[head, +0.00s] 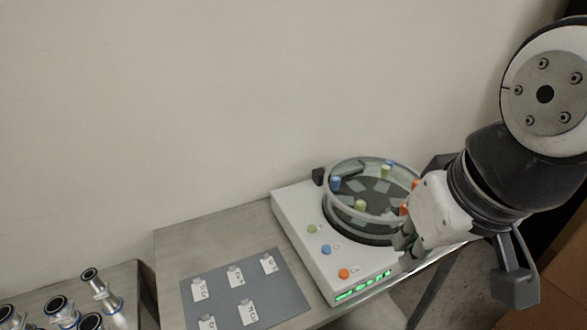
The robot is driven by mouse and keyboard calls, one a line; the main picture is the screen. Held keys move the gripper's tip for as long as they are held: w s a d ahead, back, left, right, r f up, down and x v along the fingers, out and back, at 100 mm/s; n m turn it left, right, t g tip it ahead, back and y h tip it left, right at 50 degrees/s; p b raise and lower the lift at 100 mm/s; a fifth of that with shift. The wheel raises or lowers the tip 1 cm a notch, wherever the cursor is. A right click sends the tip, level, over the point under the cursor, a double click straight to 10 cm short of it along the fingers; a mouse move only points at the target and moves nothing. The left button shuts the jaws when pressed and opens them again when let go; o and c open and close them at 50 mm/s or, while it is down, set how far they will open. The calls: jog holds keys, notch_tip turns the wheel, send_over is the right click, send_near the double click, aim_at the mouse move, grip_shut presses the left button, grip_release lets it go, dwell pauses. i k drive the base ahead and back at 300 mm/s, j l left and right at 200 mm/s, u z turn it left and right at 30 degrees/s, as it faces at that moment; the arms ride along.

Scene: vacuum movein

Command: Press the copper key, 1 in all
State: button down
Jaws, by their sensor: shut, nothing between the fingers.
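A white machine (300,232) stands on the metal table with a round clear-walled bowl (334,208) on top. The arm hides part of the bowl's right side.
Several coloured pegs, such as a blue one (335,183), stand in the bowl. A grey mat (268,295) with several white labelled cards lies left of the machine. Metal pipe fittings (102,290) stand at the far left. A plain wall is behind; a brown box (560,285) is at right.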

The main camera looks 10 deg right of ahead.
aim_at(343, 274)
jog(key=j+z, duration=0.2)
jog(key=j, duration=0.2)
jog(key=k+j+z, duration=0.2)
jog(key=j, duration=0.15)
jog(key=j+z, duration=0.2)
jog(key=j, duration=0.2)
jog(key=k+j+z, duration=0.4)
jog(key=j, duration=0.25)
jog(key=i, duration=0.05)
